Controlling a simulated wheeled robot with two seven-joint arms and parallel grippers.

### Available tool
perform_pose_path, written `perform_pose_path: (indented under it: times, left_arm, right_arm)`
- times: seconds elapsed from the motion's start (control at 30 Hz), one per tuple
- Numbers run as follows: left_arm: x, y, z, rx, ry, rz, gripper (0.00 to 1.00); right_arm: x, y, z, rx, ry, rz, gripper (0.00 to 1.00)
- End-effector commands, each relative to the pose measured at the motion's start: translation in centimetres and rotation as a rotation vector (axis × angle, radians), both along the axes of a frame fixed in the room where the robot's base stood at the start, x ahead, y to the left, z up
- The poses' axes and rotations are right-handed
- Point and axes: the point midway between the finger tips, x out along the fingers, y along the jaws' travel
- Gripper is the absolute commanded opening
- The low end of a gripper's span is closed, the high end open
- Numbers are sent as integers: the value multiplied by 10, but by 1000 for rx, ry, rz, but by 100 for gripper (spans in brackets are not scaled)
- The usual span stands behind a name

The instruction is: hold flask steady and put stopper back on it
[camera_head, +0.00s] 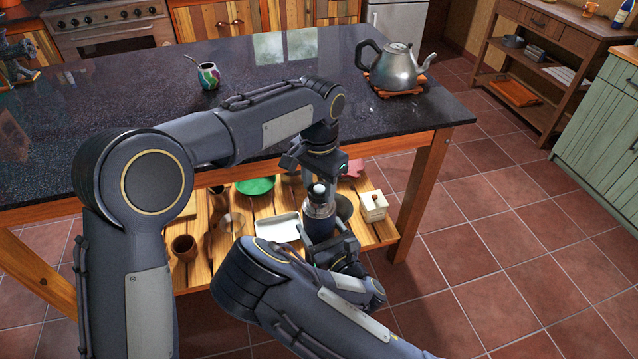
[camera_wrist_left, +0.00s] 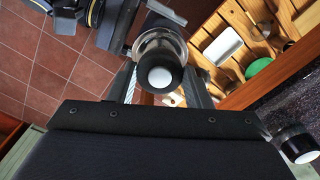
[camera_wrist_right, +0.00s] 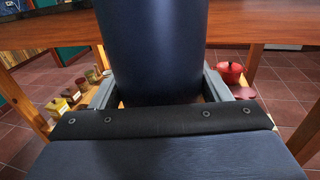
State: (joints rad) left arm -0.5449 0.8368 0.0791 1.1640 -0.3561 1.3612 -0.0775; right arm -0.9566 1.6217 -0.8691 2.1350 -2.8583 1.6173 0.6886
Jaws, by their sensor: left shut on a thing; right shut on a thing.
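The dark blue flask (camera_head: 319,222) stands upright in front of the counter's edge. My right gripper (camera_head: 328,243) is shut on its body. The flask fills the middle of the right wrist view (camera_wrist_right: 153,50). The black stopper with a pale top (camera_head: 319,190) is in my left gripper (camera_head: 317,183), which is shut on it right above the flask. In the left wrist view the stopper (camera_wrist_left: 160,75) is between the fingers, with the round rim of the flask (camera_wrist_left: 160,40) behind it. I cannot tell whether the stopper touches the flask's mouth.
The dark counter (camera_head: 270,90) carries a kettle (camera_head: 395,66) on a wooden trivet and a painted mate cup (camera_head: 208,76). The slatted shelf (camera_head: 265,240) below holds a white tray (camera_head: 277,228), a green dish (camera_head: 255,186) and a small box (camera_head: 373,206). Tiled floor is free at right.

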Motion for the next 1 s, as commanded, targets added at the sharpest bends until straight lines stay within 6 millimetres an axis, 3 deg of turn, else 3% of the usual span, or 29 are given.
perform_pose_path:
  times: [0.7, 1.0]
  left_arm:
    - [5, 0, -1, 4, 3, -1954, 19]
    - [6, -1, -1, 9, 3, -2686, 19]
  right_arm:
    - [0, 0, 2, 2, -5, -1, 6]
    - [0, 0, 2, 2, -5, 0, 6]
